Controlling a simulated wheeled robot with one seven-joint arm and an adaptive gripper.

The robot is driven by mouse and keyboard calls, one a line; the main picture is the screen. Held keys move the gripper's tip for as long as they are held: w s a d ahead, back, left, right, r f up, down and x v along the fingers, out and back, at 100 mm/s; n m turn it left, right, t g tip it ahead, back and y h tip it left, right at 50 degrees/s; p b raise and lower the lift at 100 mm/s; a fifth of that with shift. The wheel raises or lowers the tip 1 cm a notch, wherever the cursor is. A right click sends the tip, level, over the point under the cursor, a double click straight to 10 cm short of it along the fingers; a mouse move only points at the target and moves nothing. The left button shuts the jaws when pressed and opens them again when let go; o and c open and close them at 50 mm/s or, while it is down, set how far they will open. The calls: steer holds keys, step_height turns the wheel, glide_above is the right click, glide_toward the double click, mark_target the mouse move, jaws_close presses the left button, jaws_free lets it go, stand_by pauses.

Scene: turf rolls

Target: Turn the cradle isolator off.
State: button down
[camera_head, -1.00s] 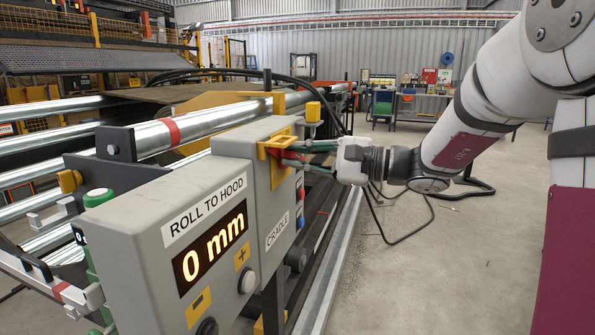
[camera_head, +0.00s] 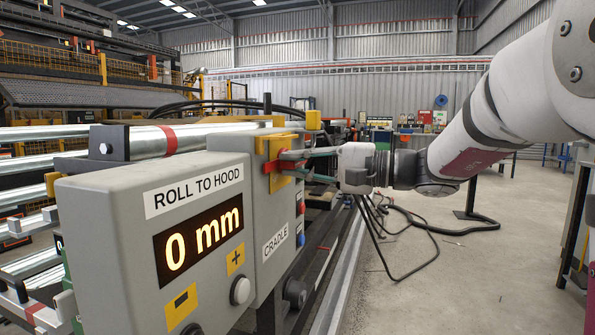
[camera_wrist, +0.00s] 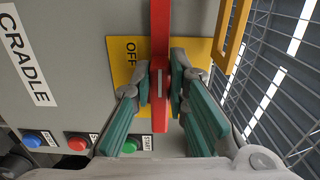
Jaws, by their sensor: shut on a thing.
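The cradle isolator has a red handle (camera_wrist: 161,50) on a yellow plate (camera_wrist: 121,72) marked OFF, on the grey CRADLE box (camera_head: 268,215). In the head view the red handle (camera_head: 271,167) shows partly behind my fingers and lies roughly level, with its end pointing right. My gripper (camera_head: 297,166) reaches in from the right. In the wrist view my gripper (camera_wrist: 161,86) has its green-padded fingers on both sides of the handle, shut on it. The OFF lettering is partly covered by a finger. Any ON mark is hidden.
Blue (camera_wrist: 33,138), red (camera_wrist: 77,144) and green START (camera_wrist: 131,145) buttons sit close to my fingers on the box. A yellow bracket (camera_wrist: 232,35) stands beside the plate. The ROLL TO HOOD box (camera_head: 150,250) reads 0 mm. Floor on the right is mostly clear, with black cables.

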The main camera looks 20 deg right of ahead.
steer(key=shift+f, duration=0.15)
steer(key=c, duration=1.6)
jaws_free()
steer(key=shift+o, duration=0.2)
steer(key=v, duration=1.2)
